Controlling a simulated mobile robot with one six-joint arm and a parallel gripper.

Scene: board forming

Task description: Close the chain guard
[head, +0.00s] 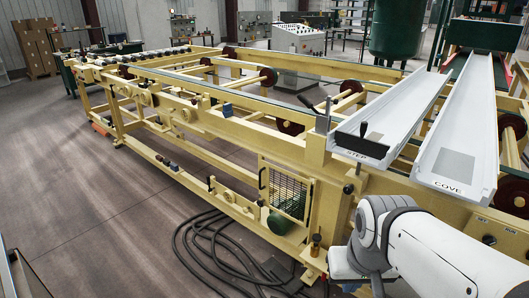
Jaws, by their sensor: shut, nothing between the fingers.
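The chain guard (289,191) is a yellow-framed mesh panel low on the near side of the long yellow machine frame. A black handle (262,178) is at its left edge. A green rounded housing (280,222) shows below and partly behind the mesh. I cannot tell for sure from this view whether the guard stands ajar or flush. My white arm reaches in from the lower right, to the right of the guard and apart from it in the picture. My gripper's fingers do not show; the arm's end runs toward the bottom edge.
Black cables (215,250) lie coiled on the floor in front of the guard. Two white troughs, marked STEP (395,105) and COVE (462,120), lie on the machine's right end. A grey control console (298,42) stands behind. The floor at left is clear.

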